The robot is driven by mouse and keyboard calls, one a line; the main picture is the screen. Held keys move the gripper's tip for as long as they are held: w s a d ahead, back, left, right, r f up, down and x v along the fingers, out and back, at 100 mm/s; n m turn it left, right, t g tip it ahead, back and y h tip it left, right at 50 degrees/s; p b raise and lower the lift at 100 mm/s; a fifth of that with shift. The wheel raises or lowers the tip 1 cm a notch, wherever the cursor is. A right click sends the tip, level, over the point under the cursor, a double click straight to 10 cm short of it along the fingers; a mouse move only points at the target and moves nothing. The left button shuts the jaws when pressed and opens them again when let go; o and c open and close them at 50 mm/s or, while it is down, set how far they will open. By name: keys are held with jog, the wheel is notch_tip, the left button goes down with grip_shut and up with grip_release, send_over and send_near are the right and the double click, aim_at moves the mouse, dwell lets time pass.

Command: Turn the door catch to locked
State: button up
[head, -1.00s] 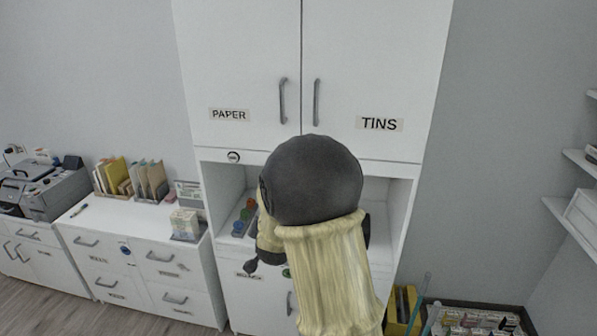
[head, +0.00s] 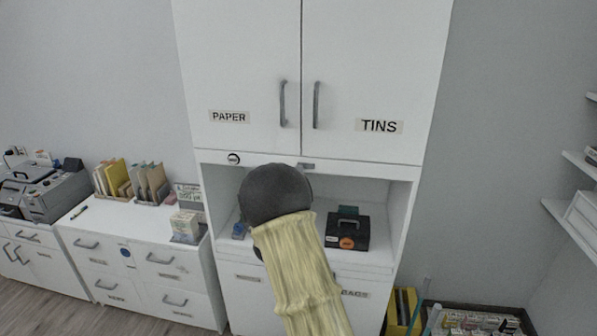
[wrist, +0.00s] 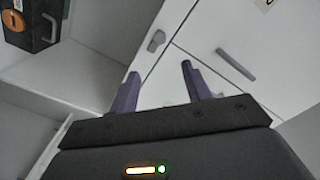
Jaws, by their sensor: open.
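The door catch (wrist: 157,40) is a small grey knob on the white strip beside a door seam, in the wrist view. It appears just beyond the gap between my fingertips, apart from both fingers. Its exact turn is hard to read. My gripper (wrist: 160,68) shows two purple fingers, spread apart with nothing between them. White cabinet doors (wrist: 205,40) lie to the right of the catch. In the head view my arm's dark round wrist hides the gripper, and I cannot make out this catch there.
A black box (head: 348,232) with an orange label stands in the open niche; it also shows in the wrist view (wrist: 18,38). A grey bar handle (wrist: 237,64) sticks out from the door near the catch. A low drawer cabinet (head: 140,262) stands left.

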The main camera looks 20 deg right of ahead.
jog(key=p+x, duration=0.7)
jog(key=x, duration=0.9)
jog(key=c, duration=1)
